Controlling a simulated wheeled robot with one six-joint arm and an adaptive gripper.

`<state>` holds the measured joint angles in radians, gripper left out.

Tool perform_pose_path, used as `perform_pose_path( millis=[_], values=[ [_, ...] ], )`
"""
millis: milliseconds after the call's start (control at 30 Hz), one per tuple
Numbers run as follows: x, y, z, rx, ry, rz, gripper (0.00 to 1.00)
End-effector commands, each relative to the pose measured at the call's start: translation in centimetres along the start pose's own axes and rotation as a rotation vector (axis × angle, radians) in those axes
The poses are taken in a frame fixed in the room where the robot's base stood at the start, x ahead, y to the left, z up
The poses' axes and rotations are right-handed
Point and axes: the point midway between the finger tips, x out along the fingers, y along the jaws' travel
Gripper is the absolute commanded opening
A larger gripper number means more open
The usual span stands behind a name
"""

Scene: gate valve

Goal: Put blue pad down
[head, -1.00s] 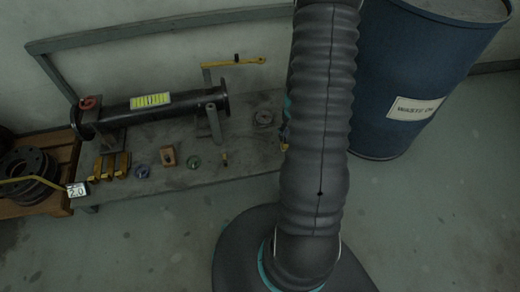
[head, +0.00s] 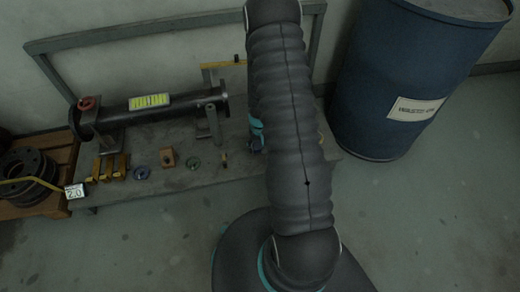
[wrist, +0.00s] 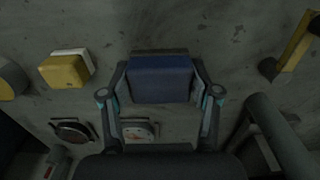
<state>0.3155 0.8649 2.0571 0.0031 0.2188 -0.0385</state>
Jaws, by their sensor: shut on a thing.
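The blue pad (wrist: 162,78) is a dark blue block, held between the two fingers of my gripper (wrist: 162,92) in the wrist view. The grey bench surface shows around it; I cannot tell whether the pad touches it. In the head view my gripper (head: 256,135) shows only in part, as a teal and dark shape at the left edge of my arm, over the right part of the bench (head: 150,205). My arm hides the rest of it.
In the head view, a black pipe (head: 120,112) spans the bench's left; a blue drum (head: 385,80) stands right.

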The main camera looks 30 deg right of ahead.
Motion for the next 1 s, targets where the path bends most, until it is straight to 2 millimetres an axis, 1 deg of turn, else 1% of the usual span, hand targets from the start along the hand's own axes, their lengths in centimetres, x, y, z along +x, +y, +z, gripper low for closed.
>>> perform_pose_path(
  millis=[33,133,367,500,533,567,600,633,900,1000],
  values=[
    [0.9,0.0,0.0,0.000,-0.002,0.000,0.29],
    [1.8,0.0,0.0,0.000,-0.001,0.000,0.29],
    [1.9,0.0,0.0,0.000,0.001,0.000,0.29],
    [2.3,0.0,0.0,0.000,0.001,0.000,0.29],
    [2.2,0.0,0.0,0.000,0.001,0.000,0.64],
    [2.2,0.0,0.0,0.000,0.001,0.000,0.72],
    [2.1,0.0,0.0,0.000,0.001,0.000,0.82],
    [2.1,0.0,0.0,0.000,0.001,0.000,0.87],
    [2.1,0.0,0.0,0.000,0.000,0.000,0.87],
    [1.8,0.0,0.0,0.000,0.001,0.000,0.87]
  ],
)
